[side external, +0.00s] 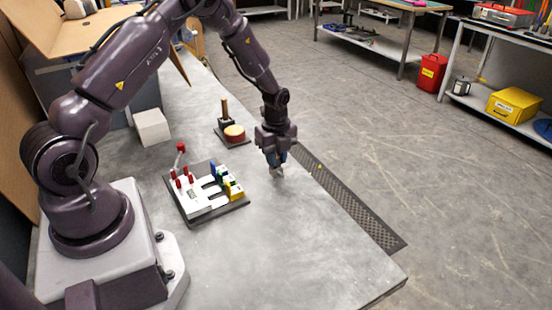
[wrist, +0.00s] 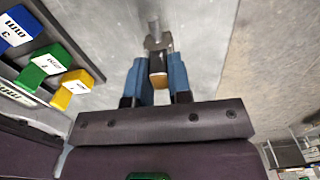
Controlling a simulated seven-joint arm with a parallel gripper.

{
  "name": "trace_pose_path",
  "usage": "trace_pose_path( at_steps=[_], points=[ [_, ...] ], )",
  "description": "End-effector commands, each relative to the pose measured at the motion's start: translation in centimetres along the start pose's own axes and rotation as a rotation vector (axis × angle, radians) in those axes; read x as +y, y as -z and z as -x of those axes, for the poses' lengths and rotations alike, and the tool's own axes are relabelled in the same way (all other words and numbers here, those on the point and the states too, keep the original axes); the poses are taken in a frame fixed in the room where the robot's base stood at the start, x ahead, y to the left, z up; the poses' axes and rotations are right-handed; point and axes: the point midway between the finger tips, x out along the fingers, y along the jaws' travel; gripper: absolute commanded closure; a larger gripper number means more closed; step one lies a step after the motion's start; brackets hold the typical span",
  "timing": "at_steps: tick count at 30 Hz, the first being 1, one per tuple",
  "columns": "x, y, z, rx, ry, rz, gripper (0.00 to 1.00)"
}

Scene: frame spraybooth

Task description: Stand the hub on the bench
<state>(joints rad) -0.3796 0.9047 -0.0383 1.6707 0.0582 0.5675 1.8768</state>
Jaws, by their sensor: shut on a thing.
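My gripper (side external: 276,158) is over the bench (side external: 240,262), near its right edge, pointing down. In the wrist view its two blue fingers (wrist: 157,65) are shut on the hub (wrist: 154,38), a grey metal piece with a narrow stem. A tan-brown part shows between the fingers. In the side view the hub (side external: 277,171) is a small pale piece below the fingertips. I cannot tell whether it touches the bench. Its upper part is hidden by the fingers.
Left of my gripper is a board (side external: 205,208) with red, blue, green and yellow pieces. A perforated strip (side external: 345,205) runs along the right edge. The bench front is clear.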

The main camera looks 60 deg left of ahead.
Motion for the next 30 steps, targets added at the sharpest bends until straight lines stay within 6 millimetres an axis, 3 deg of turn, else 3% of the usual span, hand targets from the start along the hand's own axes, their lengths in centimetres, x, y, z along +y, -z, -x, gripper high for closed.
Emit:
trace_pose_path(
  at_steps=[13,14,17,26,30],
  points=[
    [0.0,0.0,-0.9,-0.001,0.002,0.0,1.0],
    [0.0,0.0,-1.0,-0.001,0.001,0.0,0.79],
    [0.0,0.0,-0.9,-0.001,0.002,0.0,0.56],
    [0.0,0.0,-0.8,-0.001,0.003,-0.001,0.56],
    [-0.1,0.0,0.6,-0.001,0.005,0.0,0.56]
  ],
)
